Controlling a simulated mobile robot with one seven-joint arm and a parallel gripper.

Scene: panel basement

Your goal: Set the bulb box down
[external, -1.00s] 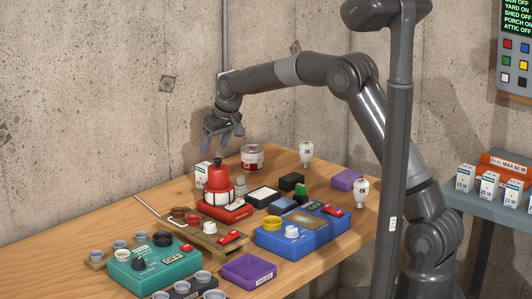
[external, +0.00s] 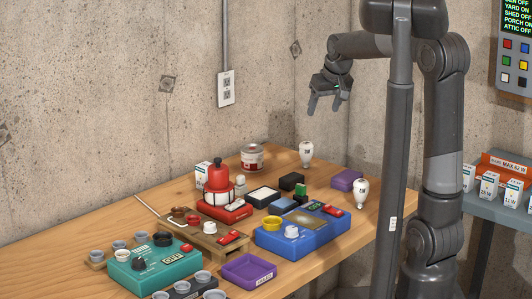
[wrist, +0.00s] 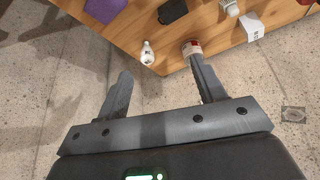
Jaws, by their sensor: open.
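A white bulb box (external: 202,174) stands on the wooden table behind the red lantern-like device, which hides part of it. It also shows at the upper right of the wrist view (wrist: 251,26), resting on the table. More white bulb boxes (external: 489,186) stand on the grey shelf at the right. My gripper (external: 325,112) is open and empty, raised above and behind the table's back corner, well apart from the boxes. In the wrist view its two fingers (wrist: 160,82) are spread, with bare floor or wall between them.
A teal device (external: 152,264), a blue device (external: 300,233), the red device (external: 218,186) and a purple tray (external: 248,270) crowd the table. Two white bulbs (external: 306,152) and a red-white can (external: 252,157) stand near the back.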

